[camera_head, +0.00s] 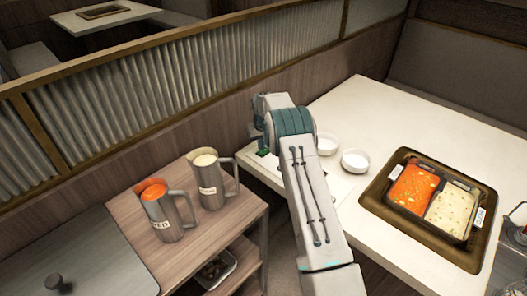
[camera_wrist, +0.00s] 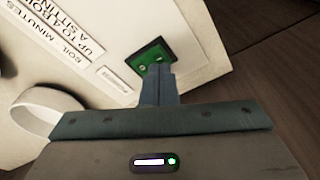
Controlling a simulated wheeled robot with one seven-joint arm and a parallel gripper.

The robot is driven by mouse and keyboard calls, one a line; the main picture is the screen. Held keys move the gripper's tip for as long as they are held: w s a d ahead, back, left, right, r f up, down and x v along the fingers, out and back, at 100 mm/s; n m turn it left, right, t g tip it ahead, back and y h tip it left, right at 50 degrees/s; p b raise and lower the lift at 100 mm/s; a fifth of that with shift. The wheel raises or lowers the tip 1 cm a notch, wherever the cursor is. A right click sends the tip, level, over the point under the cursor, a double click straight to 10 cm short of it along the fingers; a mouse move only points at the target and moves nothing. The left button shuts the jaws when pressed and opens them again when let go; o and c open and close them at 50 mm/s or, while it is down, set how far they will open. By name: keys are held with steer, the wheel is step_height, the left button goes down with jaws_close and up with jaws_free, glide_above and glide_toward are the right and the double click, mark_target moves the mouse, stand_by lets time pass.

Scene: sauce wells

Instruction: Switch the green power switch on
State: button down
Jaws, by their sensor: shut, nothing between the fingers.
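The green power switch (camera_wrist: 152,62) is a green rocker in a dark frame, set in a pale panel in the wrist view. My gripper (camera_wrist: 158,70) is shut and empty, with its fingertips right at the lower edge of the switch in that view. I cannot tell whether they touch it. The fingers hide part of the rocker, and its on or off position is not clear. In the head view, a bit of the green switch (camera_head: 263,151) shows at the table's left corner, beside my gripper's end, which my arm mostly hides.
A white bowl (camera_head: 355,160) and another white bowl (camera_head: 327,144) stand right of my arm. A two-part pot (camera_head: 472,208) of orange and pale food sits in the table's brown recess. Two metal jugs (camera_head: 171,222) (camera_head: 212,184) stand on the wooden cart.

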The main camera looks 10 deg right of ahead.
mark_target(261, 153)
steer(key=shift+f+b, duration=0.65)
steer(key=shift+f, duration=0.2)
stand_by(0.8)
steer(key=shift+r+p, duration=1.4)
steer(key=shift+r, duration=2.1)
